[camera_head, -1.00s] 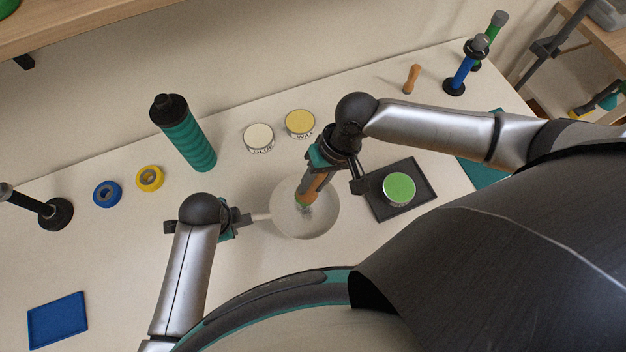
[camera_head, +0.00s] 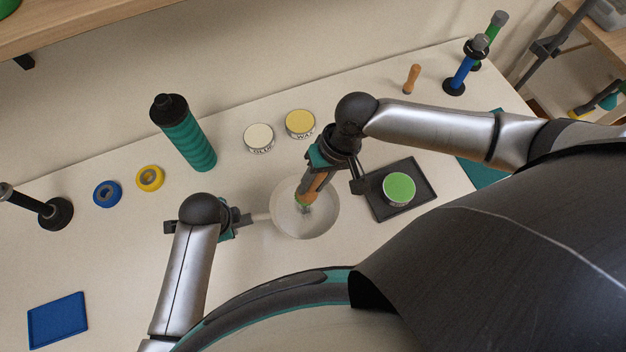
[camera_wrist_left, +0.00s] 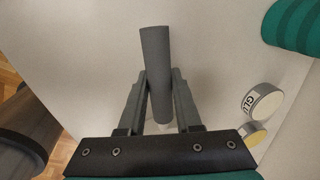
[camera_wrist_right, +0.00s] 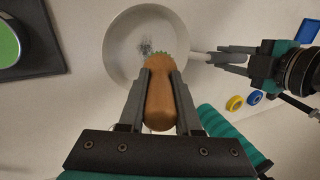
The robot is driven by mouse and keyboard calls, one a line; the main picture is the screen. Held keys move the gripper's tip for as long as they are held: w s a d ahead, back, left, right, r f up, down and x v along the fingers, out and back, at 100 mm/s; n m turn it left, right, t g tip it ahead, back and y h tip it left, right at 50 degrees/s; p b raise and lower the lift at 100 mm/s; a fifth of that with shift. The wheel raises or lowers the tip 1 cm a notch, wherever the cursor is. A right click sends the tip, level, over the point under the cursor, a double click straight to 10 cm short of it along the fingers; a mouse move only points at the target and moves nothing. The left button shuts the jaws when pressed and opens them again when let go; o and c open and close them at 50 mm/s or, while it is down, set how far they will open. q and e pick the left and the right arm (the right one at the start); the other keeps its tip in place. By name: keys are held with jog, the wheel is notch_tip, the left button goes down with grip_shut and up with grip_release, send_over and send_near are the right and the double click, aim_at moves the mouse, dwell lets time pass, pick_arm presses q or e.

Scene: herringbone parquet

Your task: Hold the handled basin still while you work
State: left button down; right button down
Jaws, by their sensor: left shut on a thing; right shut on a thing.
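The handled basin (camera_head: 322,221) is a round white bowl on the table, with its handle pointing left. My left gripper (camera_head: 246,219) is shut on that handle; in the left wrist view the grey handle (camera_wrist_left: 157,75) stands between its fingers (camera_wrist_left: 158,90). My right gripper (camera_head: 322,172) is shut on a brush with an orange-brown wooden handle (camera_wrist_right: 160,103). The brush tip, with green at its collar, reaches down into the basin, over a small dark patch (camera_wrist_right: 146,48). Whether the tip touches the bottom is hard to tell.
A black tray (camera_head: 425,191) with a green-topped tin (camera_head: 398,189) lies right of the basin. Glue (camera_head: 259,138) and wax (camera_head: 300,123) tins, a teal bottle (camera_head: 188,135) and tape rolls (camera_head: 150,178) stand behind.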

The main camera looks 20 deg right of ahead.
dwell(0.4)
jog(key=s+r, duration=0.3)
jog(key=r, duration=0.1)
jog(key=shift+s+a+f, duration=0.1)
jog(key=shift+a+f, duration=0.05)
jog(key=shift+f, duration=1.1)
jog(key=shift+s+a+f, duration=0.1)
jog(key=shift+f, duration=1.15)
jog(key=shift+a+r, duration=0.2)
jog(key=shift+r, duration=0.05)
jog(key=shift+d+r, duration=0.1)
jog(key=shift+d, duration=0.05)
